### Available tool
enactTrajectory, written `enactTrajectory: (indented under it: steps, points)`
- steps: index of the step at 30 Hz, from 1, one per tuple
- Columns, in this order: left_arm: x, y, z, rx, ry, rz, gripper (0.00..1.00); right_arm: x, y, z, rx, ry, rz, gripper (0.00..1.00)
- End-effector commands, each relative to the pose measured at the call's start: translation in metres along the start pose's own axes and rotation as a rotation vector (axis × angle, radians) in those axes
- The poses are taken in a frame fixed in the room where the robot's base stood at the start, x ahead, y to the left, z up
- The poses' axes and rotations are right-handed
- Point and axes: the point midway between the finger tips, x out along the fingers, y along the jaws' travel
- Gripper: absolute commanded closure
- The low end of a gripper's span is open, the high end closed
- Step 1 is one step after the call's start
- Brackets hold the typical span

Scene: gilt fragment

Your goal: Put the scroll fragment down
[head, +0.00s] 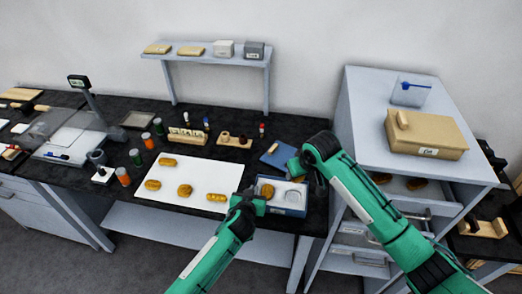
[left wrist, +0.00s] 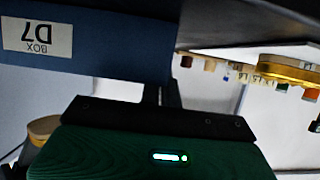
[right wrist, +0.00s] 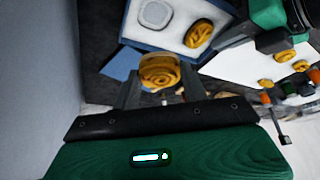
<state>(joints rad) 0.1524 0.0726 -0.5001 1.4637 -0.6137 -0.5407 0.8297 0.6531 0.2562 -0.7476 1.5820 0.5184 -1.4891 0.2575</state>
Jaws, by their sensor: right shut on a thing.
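The gold-brown scroll fragment (right wrist: 160,72) is between the fingers of my right gripper (right wrist: 160,90) in the right wrist view. The box has a pale insert with another fragment (head: 267,190) on the left and an empty rounded recess (head: 293,196) on the right. My left gripper (head: 247,199) is at the box's left end. The left wrist view shows the wall labelled D7 (left wrist: 110,50) covering its fingertips.
A white sheet (head: 205,175) left of the box carries several fragments. A blue book (head: 278,155) lies behind the box. Bottles and small stands line the back of the black bench. A grey cabinet (head: 350,110) with open drawers stands at right, a tan case (head: 425,135) on top.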

Motion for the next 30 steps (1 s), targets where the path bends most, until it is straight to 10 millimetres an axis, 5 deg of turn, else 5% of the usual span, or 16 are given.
enactTrajectory:
  steps: [16,30]
  points:
    - [0.000,0.000,0.000,0.000,0.000,0.000,1.00,0.010,-0.006,0.003,0.458,-0.004,0.200,0.78]
    - [0.000,0.000,0.000,0.000,0.000,0.000,1.00,0.068,-0.005,0.029,0.477,-0.002,0.211,0.78]
